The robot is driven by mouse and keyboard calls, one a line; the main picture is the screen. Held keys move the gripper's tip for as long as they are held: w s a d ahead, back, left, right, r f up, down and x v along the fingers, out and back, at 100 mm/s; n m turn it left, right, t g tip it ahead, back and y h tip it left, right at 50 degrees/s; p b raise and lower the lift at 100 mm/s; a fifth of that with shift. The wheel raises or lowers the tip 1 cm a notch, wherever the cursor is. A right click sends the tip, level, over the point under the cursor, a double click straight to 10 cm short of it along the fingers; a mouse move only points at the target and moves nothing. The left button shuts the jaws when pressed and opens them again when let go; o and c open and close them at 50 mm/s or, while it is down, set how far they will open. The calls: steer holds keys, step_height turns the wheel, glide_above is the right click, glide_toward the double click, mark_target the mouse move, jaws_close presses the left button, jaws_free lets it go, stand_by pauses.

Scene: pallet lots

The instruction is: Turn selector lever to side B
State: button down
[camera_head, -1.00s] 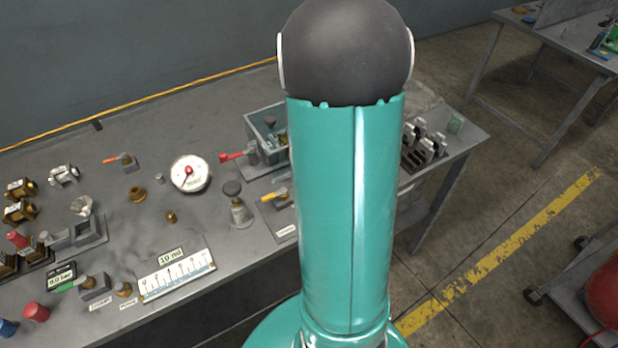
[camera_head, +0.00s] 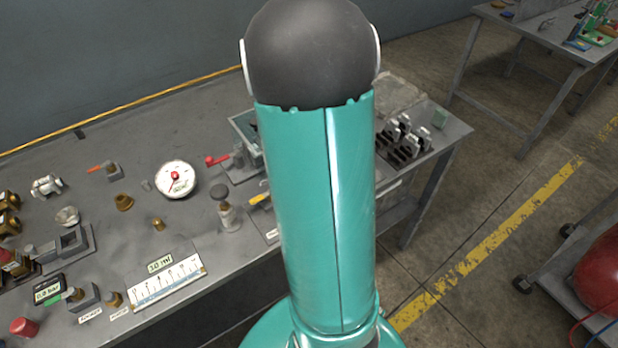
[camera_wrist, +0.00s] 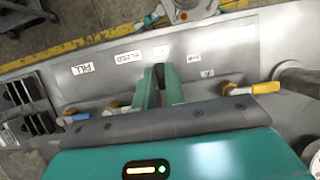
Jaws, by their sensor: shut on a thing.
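In the wrist view my gripper (camera_wrist: 160,84) points at a grey panel. Its two teal fingers are closed on a dark upright lever (camera_wrist: 158,72), which looks like the selector lever. Its lower part is hidden between the fingers. In the head view my arm hides the gripper and the lever.
A black slotted rack (camera_wrist: 25,105) is at the left. In the head view a dial gauge (camera_head: 176,180) and a red-handled valve (camera_head: 217,160) stand on the crowded grey bench (camera_head: 125,160).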

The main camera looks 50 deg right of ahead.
stand_by(0.4)
steer(key=c, duration=1.5)
jaws_free()
steer(key=shift+o, duration=0.2)
steer(key=shift+r, duration=0.1)
steer(key=v, duration=1.3)
steer(key=shift+w+r, duration=0.25)
steer(key=shift+r, duration=0.05)
steer(key=s+a+r+n+t, duration=0.1)
steer(key=a+t, duration=0.2)
steer(key=a, duration=0.6)
steer(key=s+a+r+n+t, duration=0.1)
steer(key=s+a+r+t, duration=0.1)
steer(key=a, duration=0.7)
steer(key=s+a+r+n+t+h, duration=0.1)
steer(key=a+t, duration=0.3)
steer(key=a, duration=0.5)
steer(key=shift+s+a+r+t, duration=0.2)
steer(key=shift+s+r+t, duration=0.2)
steer(key=shift+s, duration=0.1)
